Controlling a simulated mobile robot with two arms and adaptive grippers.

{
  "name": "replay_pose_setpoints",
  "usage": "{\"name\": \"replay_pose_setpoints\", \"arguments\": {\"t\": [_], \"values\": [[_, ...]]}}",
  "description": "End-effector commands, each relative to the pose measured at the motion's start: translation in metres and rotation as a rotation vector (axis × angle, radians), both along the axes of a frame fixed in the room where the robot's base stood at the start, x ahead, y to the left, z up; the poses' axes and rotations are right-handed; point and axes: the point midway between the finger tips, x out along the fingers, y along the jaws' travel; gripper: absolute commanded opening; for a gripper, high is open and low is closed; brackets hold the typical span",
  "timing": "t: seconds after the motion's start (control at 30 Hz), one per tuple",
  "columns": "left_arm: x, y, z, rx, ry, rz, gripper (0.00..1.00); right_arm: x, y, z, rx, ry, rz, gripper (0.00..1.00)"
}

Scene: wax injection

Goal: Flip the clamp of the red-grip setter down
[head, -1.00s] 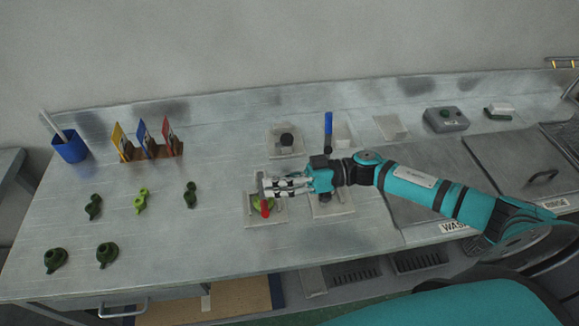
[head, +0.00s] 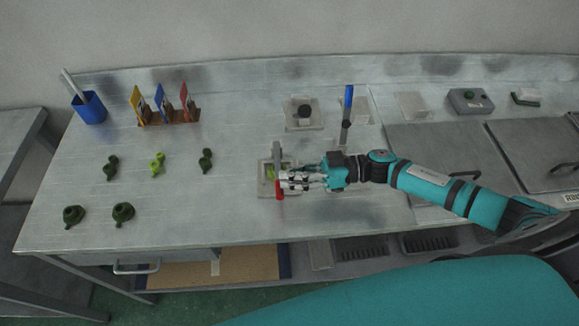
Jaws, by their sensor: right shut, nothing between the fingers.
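The red-grip setter (head: 262,190) is a pale plate near the front of the bench, with a bit of bright green showing on it. Its grey clamp arm (head: 277,152) runs across the plate toward the front edge and ends in a red grip (head: 279,190). My right gripper (head: 286,181) is shut and empty, with its fingertips right beside the red grip; I cannot tell whether they touch. The fingers hide part of the setter. My left gripper is out of view.
A blue-grip lever (head: 347,105) stands upright behind my right arm. Several green parts (head: 123,212) lie on the left, before a rack of coloured cards (head: 168,118) and a blue cup (head: 89,108). The bench between is clear.

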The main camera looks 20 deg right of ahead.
Motion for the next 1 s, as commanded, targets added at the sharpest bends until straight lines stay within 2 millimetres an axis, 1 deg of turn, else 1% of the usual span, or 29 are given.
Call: {"name": "replay_pose_setpoints", "arguments": {"t": [0.27,0.37,0.47,0.7,0.73,0.77,1.0], "values": [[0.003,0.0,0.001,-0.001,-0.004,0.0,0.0,0.0,0.0,0.001,0.001,0.001,0.0,0.0],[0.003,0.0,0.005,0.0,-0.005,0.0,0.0,0.0,0.0,0.006,0.0,0.0,0.0,0.0],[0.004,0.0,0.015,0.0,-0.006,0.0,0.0,0.001,-0.002,0.016,0.0,0.0,-0.001,0.0],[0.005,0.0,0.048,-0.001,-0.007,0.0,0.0,0.002,-0.01,0.049,-0.002,0.001,-0.006,0.0],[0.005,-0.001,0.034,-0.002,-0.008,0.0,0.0,-0.001,-0.018,0.036,-0.005,0.003,-0.008,0.0],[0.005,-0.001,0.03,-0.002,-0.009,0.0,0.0,-0.003,-0.024,0.035,-0.005,0.004,-0.007,0.0],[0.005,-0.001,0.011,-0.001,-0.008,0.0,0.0,-0.016,-0.068,0.037,-0.004,0.004,-0.006,0.0]]}}
